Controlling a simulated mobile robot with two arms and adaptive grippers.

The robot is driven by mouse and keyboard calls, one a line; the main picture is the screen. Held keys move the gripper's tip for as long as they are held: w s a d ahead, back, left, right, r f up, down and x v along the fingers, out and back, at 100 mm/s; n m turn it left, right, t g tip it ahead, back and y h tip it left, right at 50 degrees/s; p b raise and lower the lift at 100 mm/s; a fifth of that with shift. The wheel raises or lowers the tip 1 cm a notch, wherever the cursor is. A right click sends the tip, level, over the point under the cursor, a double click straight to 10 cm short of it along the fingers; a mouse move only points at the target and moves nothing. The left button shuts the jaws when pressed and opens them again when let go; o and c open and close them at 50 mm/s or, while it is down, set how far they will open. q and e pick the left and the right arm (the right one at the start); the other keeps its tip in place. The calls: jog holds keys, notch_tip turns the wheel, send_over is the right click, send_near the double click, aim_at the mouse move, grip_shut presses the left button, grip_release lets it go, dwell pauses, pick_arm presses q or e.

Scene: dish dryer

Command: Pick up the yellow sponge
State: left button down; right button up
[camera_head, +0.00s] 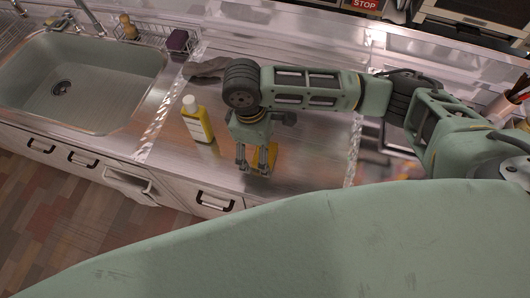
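The yellow sponge (273,153) lies on the metal counter, partly hidden behind my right gripper. My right gripper (254,170) points down at the sponge, with its two fingers apart. Yellow shows between the fingers and to the right of the right finger. I cannot tell whether the fingers touch the sponge. My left gripper is not in view.
A yellow bottle with a white cap (199,125) stands just left of my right gripper. A sink (110,85) is at the left, with a wire rack (150,32) behind it. A grey cloth-like item (205,68) lies behind the bottle. The counter's front edge is close to the sponge.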

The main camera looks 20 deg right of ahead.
jog(key=f, duration=0.2)
jog(key=shift+w+d+f, duration=0.25)
jog(key=shift+d+f, duration=0.15)
jog(key=shift+f, duration=0.4)
jog(key=c, duration=0.6)
jog(key=shift+c, duration=2.1)
jog(key=shift+r, duration=0.7)
notch_tip(320, 180, up, 3)
jog(key=shift+s+f, duration=0.1)
jog(key=shift+s, duration=0.05)
pick_arm(q)
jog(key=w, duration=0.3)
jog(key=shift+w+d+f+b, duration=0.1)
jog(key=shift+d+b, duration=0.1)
jog(key=shift+b, duration=0.1)
pick_arm(e)
jog(key=s+d+r, duration=0.4)
jog(key=s+r, duration=0.3)
jog(key=s, duration=0.3)
jog(key=shift+s+d, duration=0.15)
jog(key=shift+s, duration=0.2)
